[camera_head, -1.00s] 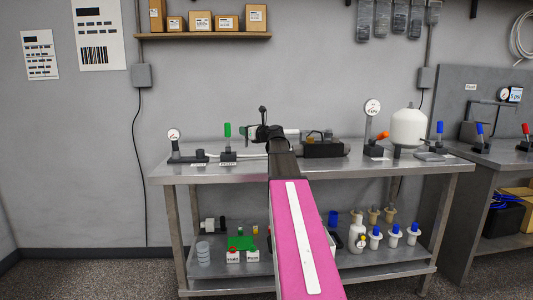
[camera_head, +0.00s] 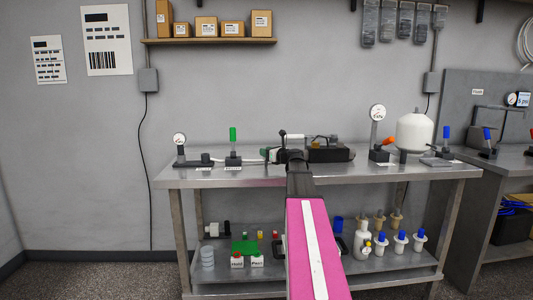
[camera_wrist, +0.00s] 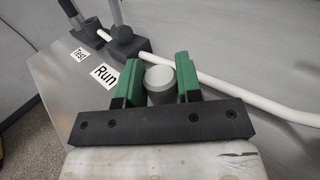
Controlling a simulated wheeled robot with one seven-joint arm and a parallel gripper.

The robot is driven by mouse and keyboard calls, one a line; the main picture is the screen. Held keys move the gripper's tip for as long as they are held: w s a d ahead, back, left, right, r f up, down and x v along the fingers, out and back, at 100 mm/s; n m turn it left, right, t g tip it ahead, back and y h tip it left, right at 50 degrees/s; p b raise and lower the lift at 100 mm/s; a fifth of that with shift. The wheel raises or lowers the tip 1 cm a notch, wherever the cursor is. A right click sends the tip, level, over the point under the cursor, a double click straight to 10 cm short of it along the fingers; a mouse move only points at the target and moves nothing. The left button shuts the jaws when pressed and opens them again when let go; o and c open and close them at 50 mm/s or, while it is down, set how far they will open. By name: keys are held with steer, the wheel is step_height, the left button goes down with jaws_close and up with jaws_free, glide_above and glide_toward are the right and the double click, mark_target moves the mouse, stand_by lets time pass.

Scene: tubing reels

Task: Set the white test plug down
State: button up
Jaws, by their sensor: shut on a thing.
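In the wrist view my gripper (camera_wrist: 158,70) has its two green jaws closed on the sides of the white test plug (camera_wrist: 161,84), a short pale round piece with a grey-looking end facing the camera. A white tube (camera_wrist: 235,90) runs behind the jaws along the bench. In the head view my gripper (camera_head: 268,153) is low over the metal bench (camera_head: 225,180), right of the green-handled valve (camera_head: 232,142). My arm hides the plug there. I cannot tell whether the plug touches the bench top.
A gauge (camera_head: 179,140) stands at the bench's left, a black box (camera_head: 328,153) right of my gripper. A white tank (camera_head: 414,131) stands farther right. The lower shelf holds small parts.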

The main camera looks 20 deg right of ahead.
steer(key=shift+f, duration=0.1)
steer(key=o, duration=0.9)
steer(key=shift+o, duration=0.2)
steer(key=shift+s+d, duration=0.1)
steer(key=shift+s, duration=0.15)
steer(key=v, duration=1.1)
steer(key=shift+s+d, duration=0.15)
steer(key=shift+s, duration=0.05)
